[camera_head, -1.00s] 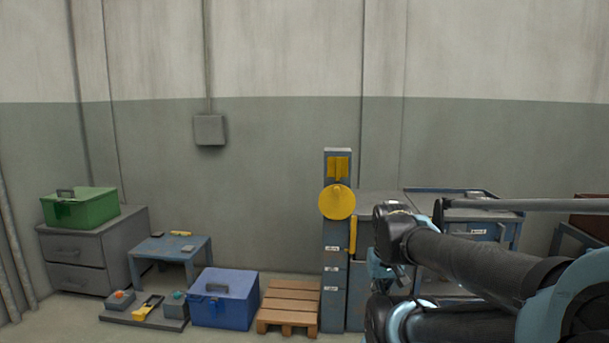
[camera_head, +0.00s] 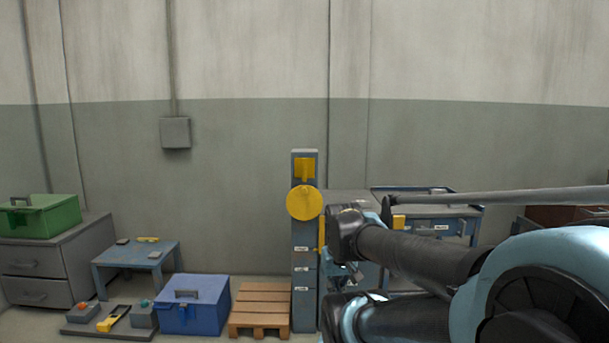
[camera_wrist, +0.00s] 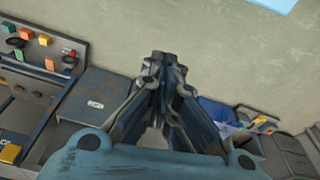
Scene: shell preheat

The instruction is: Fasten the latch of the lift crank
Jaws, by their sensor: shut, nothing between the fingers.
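The lift crank appears to be on the tall blue-grey post (camera_head: 304,285) in the head view. The post carries a round yellow disc (camera_head: 304,203), a yellow plate (camera_head: 304,168) above it and a thin upright yellow bar (camera_head: 321,236) at its right side. Which part is the latch I cannot tell. My gripper (camera_wrist: 158,62) is shut and empty in the wrist view, its fingertips together in front of the wall. In the head view my arm stands just right of the post, close to the bar in the picture; the gap in depth is unclear.
A wooden pallet (camera_head: 260,309), a blue toolbox (camera_head: 194,305) and a low blue table (camera_head: 136,253) stand left of the post. A green case (camera_head: 40,218) sits on a grey drawer cabinet (camera_head: 84,265). A workbench with coloured parts (camera_wrist: 38,62) shows in the wrist view.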

